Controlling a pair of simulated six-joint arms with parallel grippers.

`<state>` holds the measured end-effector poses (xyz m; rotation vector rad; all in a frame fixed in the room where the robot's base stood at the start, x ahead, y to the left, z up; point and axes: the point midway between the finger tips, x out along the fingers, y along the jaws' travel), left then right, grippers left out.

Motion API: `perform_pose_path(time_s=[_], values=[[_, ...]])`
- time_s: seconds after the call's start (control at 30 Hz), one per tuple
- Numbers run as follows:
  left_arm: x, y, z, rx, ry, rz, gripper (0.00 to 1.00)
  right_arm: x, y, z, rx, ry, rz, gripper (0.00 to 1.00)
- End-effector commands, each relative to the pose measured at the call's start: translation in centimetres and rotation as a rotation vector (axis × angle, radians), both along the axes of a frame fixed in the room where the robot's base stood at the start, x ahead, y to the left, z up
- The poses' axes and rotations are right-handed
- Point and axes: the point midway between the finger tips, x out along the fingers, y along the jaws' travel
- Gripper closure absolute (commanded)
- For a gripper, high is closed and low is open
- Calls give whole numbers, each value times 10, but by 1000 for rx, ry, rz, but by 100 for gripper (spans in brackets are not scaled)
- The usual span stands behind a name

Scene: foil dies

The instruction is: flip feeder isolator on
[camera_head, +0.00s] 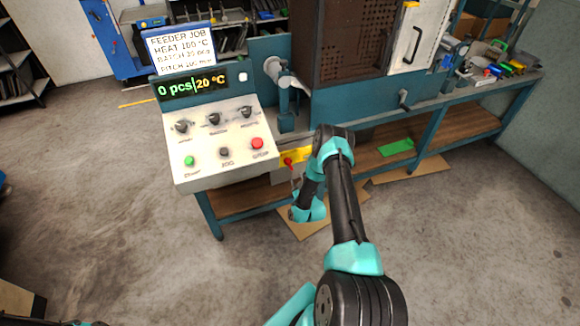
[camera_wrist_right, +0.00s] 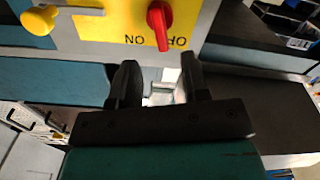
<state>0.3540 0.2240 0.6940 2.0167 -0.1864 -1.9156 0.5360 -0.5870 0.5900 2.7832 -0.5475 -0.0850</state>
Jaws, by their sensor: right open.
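The feeder isolator is a red rotary handle (camera_head: 287,161) on a yellow plate (camera_head: 301,154), low on the machine's front beside the control console. In the right wrist view the handle (camera_wrist_right: 160,22) shows at the top on the yellow plate (camera_wrist_right: 105,22). ON and OFF read upside down there; the handle's lower end sits between the words, nearer OFF. My right gripper (camera_wrist_right: 158,75) is open and empty, its fingers just below the plate in that view and apart from the handle. In the head view its fingertips cannot be made out. My left gripper is not in view.
The console (camera_head: 222,145) with knobs and buttons stands left of the isolator. The teal bench (camera_head: 450,110) runs right. The floor (camera_head: 110,210) in front of the bench has open room.

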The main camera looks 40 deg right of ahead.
Motion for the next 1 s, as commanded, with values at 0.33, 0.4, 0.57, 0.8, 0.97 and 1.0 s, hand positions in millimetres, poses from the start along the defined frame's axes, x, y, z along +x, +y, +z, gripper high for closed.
perform_pose_path(time_s=[0.33,0.4,0.57,0.8,0.97,1.0], values=[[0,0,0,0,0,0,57,56,-23,1,-1,-3,-1,57],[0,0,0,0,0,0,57,66,-27,1,-1,-2,-1,57],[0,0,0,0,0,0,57,82,-33,0,0,0,0,57],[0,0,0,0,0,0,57,90,-37,0,1,1,0,57],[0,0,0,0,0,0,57,90,-37,0,1,1,0,57],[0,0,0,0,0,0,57,90,-37,0,1,1,0,59]])
